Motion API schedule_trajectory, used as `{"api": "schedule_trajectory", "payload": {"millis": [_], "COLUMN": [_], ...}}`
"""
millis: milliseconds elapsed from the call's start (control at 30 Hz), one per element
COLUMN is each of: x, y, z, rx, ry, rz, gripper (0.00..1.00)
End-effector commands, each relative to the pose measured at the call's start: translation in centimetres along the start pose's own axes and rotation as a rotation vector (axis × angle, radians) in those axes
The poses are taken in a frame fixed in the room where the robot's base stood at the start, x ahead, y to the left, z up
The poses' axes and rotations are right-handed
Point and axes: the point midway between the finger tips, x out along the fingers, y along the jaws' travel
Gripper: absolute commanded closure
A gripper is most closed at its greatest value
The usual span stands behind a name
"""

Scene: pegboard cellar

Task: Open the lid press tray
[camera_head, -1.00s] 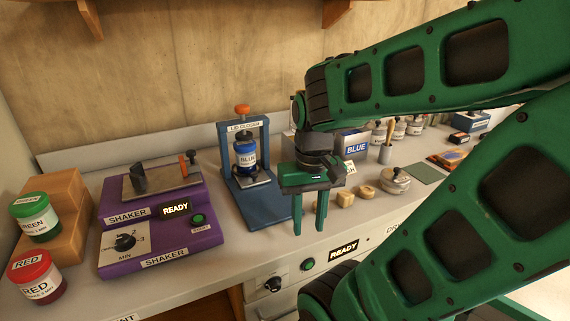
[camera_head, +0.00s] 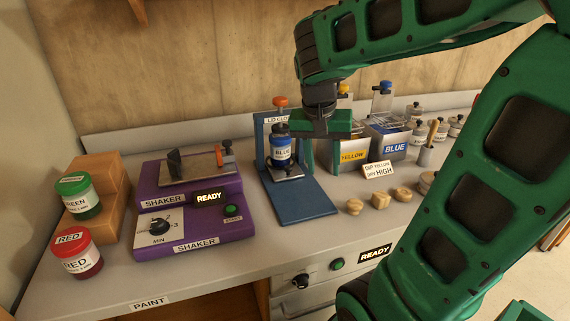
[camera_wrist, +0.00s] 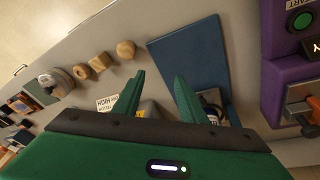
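The lid press, labelled "LID CLOSER", has a blue frame (camera_head: 261,150), an orange knob (camera_head: 280,102) and a flat blue base (camera_head: 303,201). A blue-labelled jar (camera_head: 282,150) stands upright on a small metal tray (camera_head: 290,174) under the press head. My gripper (camera_head: 322,168) is open and empty, pointing down just right of the jar. Its body hides part of the press's right upright. In the wrist view, my gripper (camera_wrist: 158,78) shows two spread fingers; the blue base (camera_wrist: 190,60) lies beyond them, and the jar (camera_wrist: 213,98) is partly hidden behind one finger.
Left of the press is a purple shaker (camera_head: 190,210), then green (camera_head: 77,195) and red jars (camera_head: 76,253). Yellow (camera_head: 352,157) and blue bins (camera_head: 395,148) stand behind right. Several wooden pieces (camera_head: 380,200) lie right of the base. The counter front is clear.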

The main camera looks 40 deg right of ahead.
Motion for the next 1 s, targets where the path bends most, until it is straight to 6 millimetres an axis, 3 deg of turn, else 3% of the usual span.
{"api": "schedule_trajectory", "payload": {"millis": [33, 200, 333, 567, 1000], "x": [-0.4, -1.8, -2.3, -0.8, 6.4], "y": [-2.4, -8.7, -11.3, -11.9, -11.9], "z": [-1.6, -4.9, -6.0, -6.5, -7.7], "rx": [0.031, 0.157, 0.211, 0.232, 0.231], "ry": [0.032, 0.120, 0.151, 0.158, 0.157], "rz": [0.004, -0.013, -0.030, -0.032, -0.032], "gripper": [0.62, 0.62, 0.62, 0.62, 0.62]}}
